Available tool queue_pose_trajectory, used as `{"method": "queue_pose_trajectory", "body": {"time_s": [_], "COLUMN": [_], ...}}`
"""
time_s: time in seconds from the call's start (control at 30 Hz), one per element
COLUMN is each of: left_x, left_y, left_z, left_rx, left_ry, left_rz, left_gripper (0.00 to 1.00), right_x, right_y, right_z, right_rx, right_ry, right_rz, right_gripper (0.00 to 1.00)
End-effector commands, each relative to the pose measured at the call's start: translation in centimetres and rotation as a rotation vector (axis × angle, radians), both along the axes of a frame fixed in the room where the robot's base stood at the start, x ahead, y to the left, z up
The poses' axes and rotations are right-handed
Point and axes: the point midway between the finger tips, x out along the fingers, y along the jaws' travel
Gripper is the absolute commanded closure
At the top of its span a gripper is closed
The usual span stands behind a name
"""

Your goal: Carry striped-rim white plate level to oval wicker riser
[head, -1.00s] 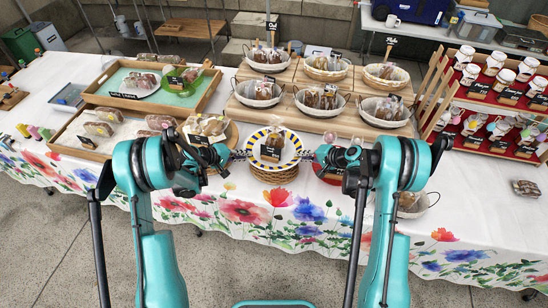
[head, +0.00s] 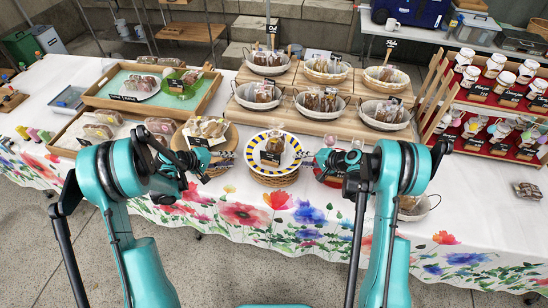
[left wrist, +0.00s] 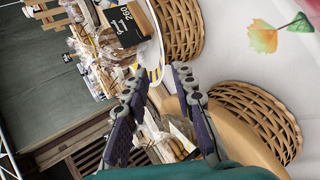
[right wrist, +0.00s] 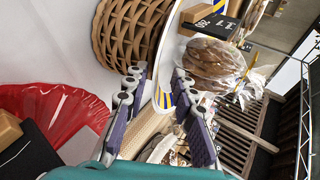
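The white plate (head: 258,161) with a blue-and-yellow striped rim appears level on the oval wicker riser (head: 272,181). It carries bagged baked goods (head: 275,142) and a black price card (head: 269,158). My left gripper (head: 231,160) is open and empty, a little left of the plate. In the left wrist view its fingertips (left wrist: 162,72) are apart, with the rim just beyond. My right gripper (head: 304,157) is close to the plate's right rim. In the right wrist view its fingers (right wrist: 157,72) are spread, with the striped rim showing between them; contact is unclear.
A round wooden board on wicker (head: 222,170) with bagged goods stands close left of the plate. A red dish (right wrist: 60,105) lies by my right gripper. Wooden steps with baskets (head: 320,103) stand behind.

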Motion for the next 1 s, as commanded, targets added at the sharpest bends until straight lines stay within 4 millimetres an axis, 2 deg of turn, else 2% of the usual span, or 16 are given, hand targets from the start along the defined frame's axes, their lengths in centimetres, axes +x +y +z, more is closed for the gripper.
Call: {"method": "queue_pose_trajectory", "body": {"time_s": [0.13,0.37,0.8,1.0], "left_x": [-1.2,-2.0,-2.0,-2.0], "left_y": [1.8,2.8,2.8,2.8], "left_z": [1.5,2.3,2.3,2.3], "left_rx": [0.000,0.000,0.000,0.000], "left_ry": [0.000,0.000,0.000,0.000], "left_rz": [0.003,0.001,0.001,0.001], "left_gripper": [0.74,0.74,0.74,0.74], "right_x": [0.0,-0.3,-4.5,-5.7], "right_y": [0.0,-0.4,-6.1,-7.7], "right_z": [0.0,0.3,5.1,6.5], "right_rx": [0.000,0.000,0.000,0.000], "right_ry": [0.000,0.001,0.000,0.001], "right_rz": [0.000,-0.001,-0.003,-0.001], "right_gripper": [0.74,0.74,0.74,0.74]}}
